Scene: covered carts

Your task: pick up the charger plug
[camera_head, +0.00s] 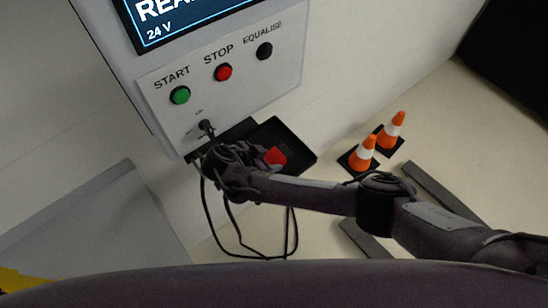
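A red plug (275,156), apparently the charger plug, shows on or just above a black tray (298,150) below the charger's front panel. My arm hides part of it. My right arm comes in from the right, and its gripper (229,160) is at the tray's left part, left of the red part. The fingers are dark and bunched against the dark tray, so I cannot tell whether they are open or touching the plug. A black cable (240,251) leaves the charger, loops down below my arm and rises behind it. My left gripper is not in view.
The charger (225,93) has a green START button (180,95), a red STOP button (223,72) and a black EQUALISE button (264,51). Two orange cones (363,153) (391,131) stand on the floor at right. A grey panel (95,235) is at lower left.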

